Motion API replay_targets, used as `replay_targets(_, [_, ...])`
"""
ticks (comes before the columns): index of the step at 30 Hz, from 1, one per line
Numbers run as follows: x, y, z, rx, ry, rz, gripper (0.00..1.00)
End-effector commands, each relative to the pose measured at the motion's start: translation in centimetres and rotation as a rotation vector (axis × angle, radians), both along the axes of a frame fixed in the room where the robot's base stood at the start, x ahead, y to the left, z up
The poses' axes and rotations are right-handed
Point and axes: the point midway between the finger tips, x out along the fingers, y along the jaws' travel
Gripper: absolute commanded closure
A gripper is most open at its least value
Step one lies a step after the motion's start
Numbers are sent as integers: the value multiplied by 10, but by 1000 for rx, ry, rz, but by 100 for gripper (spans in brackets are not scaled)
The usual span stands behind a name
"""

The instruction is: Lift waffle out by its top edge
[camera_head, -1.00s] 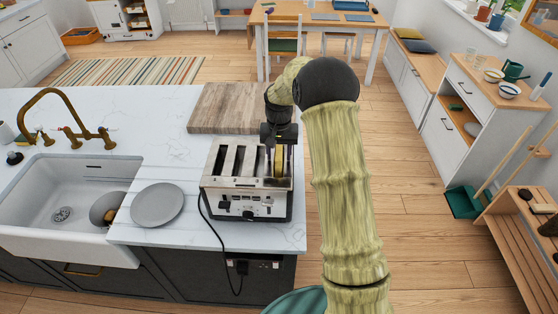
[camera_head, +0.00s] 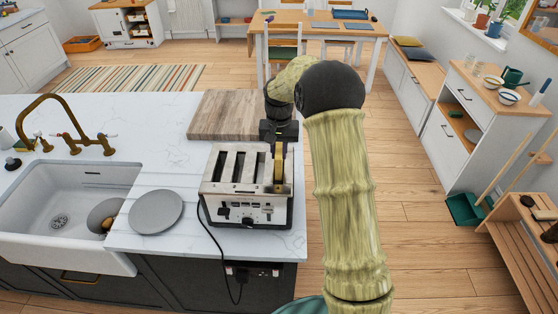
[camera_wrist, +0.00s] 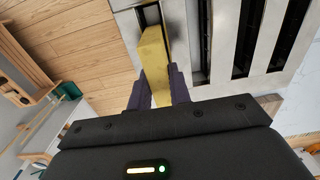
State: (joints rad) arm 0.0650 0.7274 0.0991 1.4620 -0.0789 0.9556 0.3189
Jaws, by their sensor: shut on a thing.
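The waffle (camera_head: 279,166) is a narrow yellow slab seen edge-on at the right-hand slot of the toaster (camera_head: 245,207). In the wrist view the waffle (camera_wrist: 153,55) runs from between my fingers toward the slot; its far end is at the slot opening. My gripper (camera_wrist: 159,90) is shut on the waffle's near end, one dark finger on each side. In the head view my gripper (camera_head: 279,150) is at the toaster's back right, partly hidden. How much of the waffle is still inside the slot is hard to tell. The other toaster slots look empty.
A wooden board (camera_head: 235,113) lies behind the toaster on the white counter (camera_head: 150,110). A grey plate (camera_head: 156,212) lies to the toaster's left, beside the sink (camera_head: 70,205). The toaster's black cord (camera_head: 222,243) hangs over the counter front. Open floor lies to the right.

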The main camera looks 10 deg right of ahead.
Motion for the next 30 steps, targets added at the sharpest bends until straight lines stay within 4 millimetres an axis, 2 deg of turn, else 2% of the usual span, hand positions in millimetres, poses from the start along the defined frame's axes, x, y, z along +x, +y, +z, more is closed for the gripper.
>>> replay_targets(6, [1,0,42,-2,-6,2,100])
replay_targets(12, [0,0,66,-1,-1,1,100])
replay_targets(30, [0,0,69,-1,0,1,100])
